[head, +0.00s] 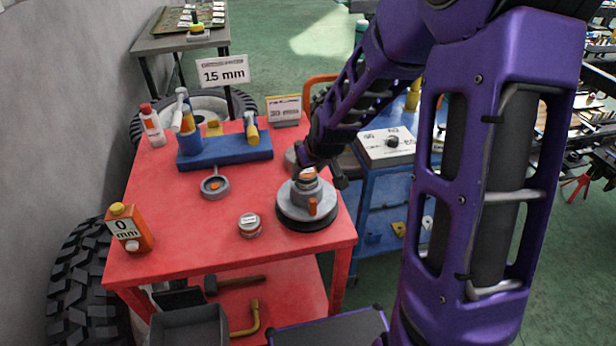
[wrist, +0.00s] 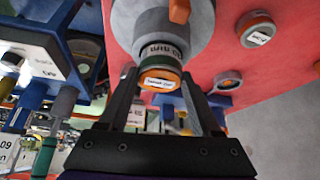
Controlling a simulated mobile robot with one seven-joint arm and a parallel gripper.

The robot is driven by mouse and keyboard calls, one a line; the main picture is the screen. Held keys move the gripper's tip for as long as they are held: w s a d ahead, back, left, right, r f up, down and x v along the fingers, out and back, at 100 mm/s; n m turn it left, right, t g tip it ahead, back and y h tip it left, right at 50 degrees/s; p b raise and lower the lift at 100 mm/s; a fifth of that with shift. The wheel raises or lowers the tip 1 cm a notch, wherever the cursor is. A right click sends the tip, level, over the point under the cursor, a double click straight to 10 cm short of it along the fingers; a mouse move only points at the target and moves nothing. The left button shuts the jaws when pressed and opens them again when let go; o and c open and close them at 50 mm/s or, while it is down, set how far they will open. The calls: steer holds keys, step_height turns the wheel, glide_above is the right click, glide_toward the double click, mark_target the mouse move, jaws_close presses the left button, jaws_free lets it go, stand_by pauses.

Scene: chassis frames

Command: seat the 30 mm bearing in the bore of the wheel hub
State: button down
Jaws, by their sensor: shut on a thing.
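The wheel hub (head: 290,212) is a grey, stepped round part on a dark base near the red table's right front edge, with an orange tab on its side. The hub also shows in the wrist view (wrist: 150,22), at the top. My gripper (wrist: 160,92) points down over the hub and is shut on the bearing. The bearing (wrist: 160,74) is a short orange and dark ring with a white label, between the fingertips; it also shows in the head view (head: 307,174). It is at the top of the hub's boss. The bore is hidden, and I cannot tell how deep the bearing sits.
A blue cart (head: 375,200) stands at right.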

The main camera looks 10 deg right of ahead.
mark_target(311, 179)
steer(key=shift+f, duration=0.8)
steer(key=shift+f+b, duration=0.25)
steer(key=shift+b, duration=0.05)
steer(key=shift+s+f+b, duration=0.25)
steer(key=shift+f+b, duration=0.05)
steer(key=shift+f, duration=0.1)
steer(key=shift+c, duration=0.4)
jaws_free()
steer(key=shift+s+f, duration=0.1)
steer(key=shift+s, duration=0.05)
steer(key=w+p+v, duration=0.1)
steer(key=p+v, duration=0.2)
steer(key=v, duration=1)
steer(key=shift+r+p, duration=0.3)
steer(key=shift+p, duration=0.1)
steer(key=shift+w, duration=0.1)
steer(key=shift+w, duration=0.1)
